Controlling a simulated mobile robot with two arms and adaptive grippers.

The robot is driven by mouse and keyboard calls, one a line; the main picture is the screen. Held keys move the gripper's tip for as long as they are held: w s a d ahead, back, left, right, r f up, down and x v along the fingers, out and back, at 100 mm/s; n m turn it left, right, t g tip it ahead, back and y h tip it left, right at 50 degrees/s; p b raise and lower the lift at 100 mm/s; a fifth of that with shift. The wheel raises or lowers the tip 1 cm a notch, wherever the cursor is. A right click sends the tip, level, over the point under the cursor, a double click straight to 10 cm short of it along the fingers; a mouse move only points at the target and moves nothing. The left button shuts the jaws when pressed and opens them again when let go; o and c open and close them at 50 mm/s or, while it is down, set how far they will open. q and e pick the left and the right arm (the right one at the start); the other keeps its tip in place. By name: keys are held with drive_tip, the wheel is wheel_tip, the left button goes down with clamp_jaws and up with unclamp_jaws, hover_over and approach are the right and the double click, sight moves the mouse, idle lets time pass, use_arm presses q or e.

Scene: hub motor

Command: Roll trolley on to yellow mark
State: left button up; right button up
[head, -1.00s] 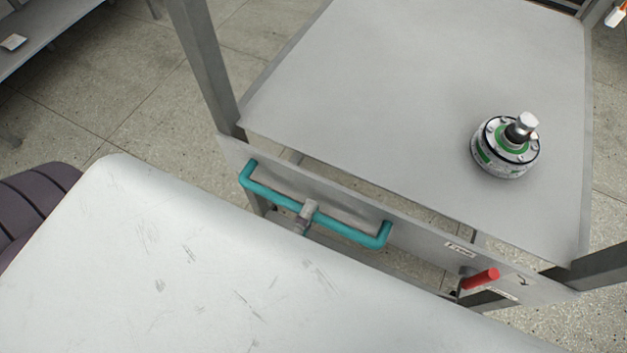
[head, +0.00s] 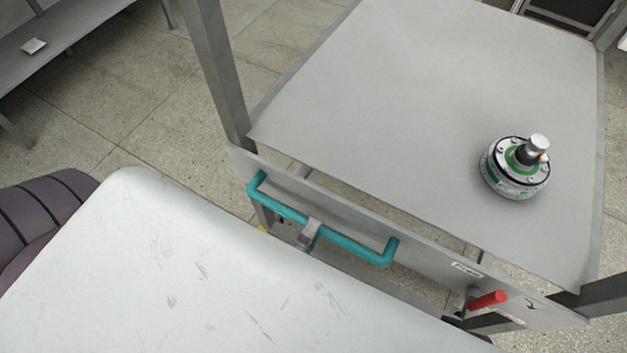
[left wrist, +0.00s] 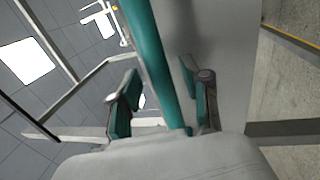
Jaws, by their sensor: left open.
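The trolley has a grey flat top (head: 420,110), grey posts and a teal bar handle (head: 345,243) on its near side. The handle also shows in the left wrist view (left wrist: 148,55). My left gripper (left wrist: 168,78) is open, with one finger on each side of the bar. In the head view only a small grey part of this gripper (head: 310,232) shows at the middle of the handle; the rest is hidden. A bit of yellow (head: 262,229) shows on the floor by the handle's left end, and a yellow line (left wrist: 295,40) shows in the left wrist view. My right gripper is out of view.
A hub motor (head: 516,170) stands on the right part of the trolley top. A red lever (head: 487,300) sticks out at the trolley's near right. A grey bench (head: 75,38) stands at the upper left. Bare tiled floor lies between bench and trolley.

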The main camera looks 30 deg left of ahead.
use_arm(q)
drive_tip(key=s+f, duration=0.2)
drive_tip(key=s, duration=0.9)
drive_tip(key=shift+a+f, duration=0.15)
drive_tip(key=shift+a, duration=0.05)
drive_tip(key=shift+s, duration=0.1)
